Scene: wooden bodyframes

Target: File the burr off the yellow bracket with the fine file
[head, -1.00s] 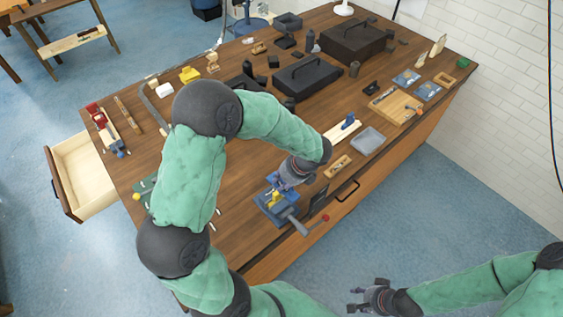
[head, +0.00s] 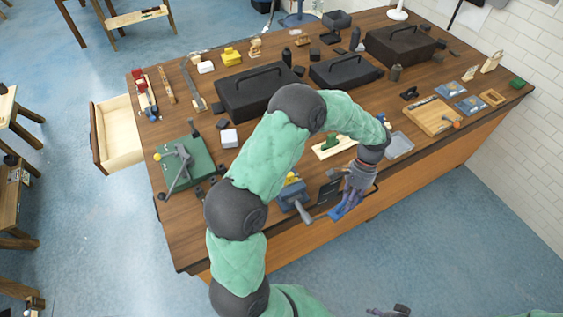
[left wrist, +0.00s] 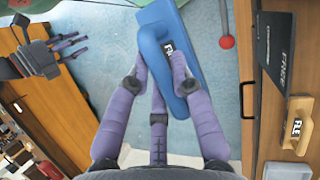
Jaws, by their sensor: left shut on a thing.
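My left gripper (head: 354,184) is shut on a blue file (head: 345,206), held just off the table's front edge. In the left wrist view the fingers (left wrist: 158,88) close around the blue file (left wrist: 166,55), which carries a "FILE" label. The blue vise (head: 293,194) stands at the front edge, left of the gripper. Yellow, apparently the bracket (head: 291,179), shows at its jaws, partly hidden by my arm; any burr is too small to tell. My right gripper (left wrist: 72,46) shows open and empty in the left wrist view.
A dark panel (head: 328,190) is between vise and gripper. A green-handled tool (head: 331,143) lies on a pale board behind my arm. A tan file block (left wrist: 297,126) shows at right in the left wrist view. Black toolboxes (head: 258,91) fill the back. An open drawer (head: 117,135) juts out left.

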